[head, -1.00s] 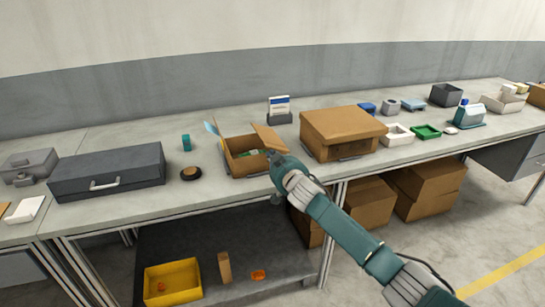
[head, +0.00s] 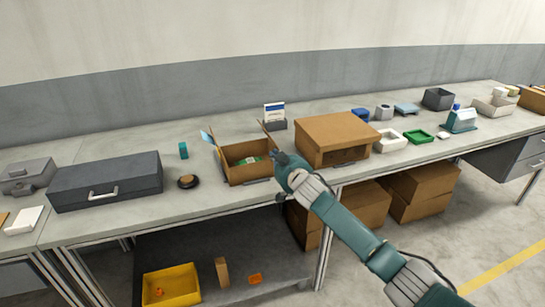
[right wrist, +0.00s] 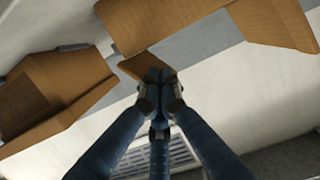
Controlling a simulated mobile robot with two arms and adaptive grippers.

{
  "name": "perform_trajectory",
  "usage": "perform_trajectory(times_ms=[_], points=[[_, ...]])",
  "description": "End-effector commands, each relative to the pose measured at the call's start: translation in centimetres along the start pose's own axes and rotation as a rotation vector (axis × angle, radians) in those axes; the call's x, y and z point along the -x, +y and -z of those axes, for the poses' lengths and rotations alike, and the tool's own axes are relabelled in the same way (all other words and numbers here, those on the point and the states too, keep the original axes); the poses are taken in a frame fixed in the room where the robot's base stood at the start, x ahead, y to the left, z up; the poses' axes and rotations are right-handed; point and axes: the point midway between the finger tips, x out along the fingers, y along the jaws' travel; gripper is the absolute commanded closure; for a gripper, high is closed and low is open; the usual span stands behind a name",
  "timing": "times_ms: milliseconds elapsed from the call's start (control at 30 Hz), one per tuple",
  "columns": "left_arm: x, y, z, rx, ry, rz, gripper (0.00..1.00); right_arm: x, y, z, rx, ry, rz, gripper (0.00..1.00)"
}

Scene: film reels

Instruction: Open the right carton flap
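The open carton (head: 236,179) stands on the bench, with something green (head: 248,160) inside. Its right flap (head: 269,138) shows as a thin, nearly upright panel, leaning slightly left. Its left flap (head: 217,148) also stands up. My right gripper (head: 275,156) is at the carton's right side, close to the base of the right flap; the head view does not settle contact. In the right wrist view, its fingertips (right wrist: 160,80) are together, in front of a small brown panel (right wrist: 142,66). I cannot tell whether they touch it. My left gripper is out of view.
A card holder (head: 275,124) is behind the carton. A dark round item (head: 188,181) and a grey case (head: 105,183) are to the left. Brown boxes (head: 420,188) sit below the bench.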

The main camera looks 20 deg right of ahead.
Motion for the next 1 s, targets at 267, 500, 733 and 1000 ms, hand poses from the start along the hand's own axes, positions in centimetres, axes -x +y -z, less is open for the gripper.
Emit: perform_trajectory(times_ms=[267, 500, 733, 1000], points=[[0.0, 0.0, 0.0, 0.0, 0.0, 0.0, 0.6, 0.0, 0.0, -0.1, 0.0, 0.0, 0.001, 1.0], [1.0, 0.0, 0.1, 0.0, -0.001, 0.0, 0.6, 0.1, 1.2, 0.6, -0.001, -0.001, 0.0, 1.0], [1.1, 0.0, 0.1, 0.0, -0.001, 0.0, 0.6, 0.1, 1.6, 0.6, 0.0, 0.0, 0.001, 1.0], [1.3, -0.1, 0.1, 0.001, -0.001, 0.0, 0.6, 0.1, 2.1, 0.8, -0.001, 0.0, 0.001, 1.0]])
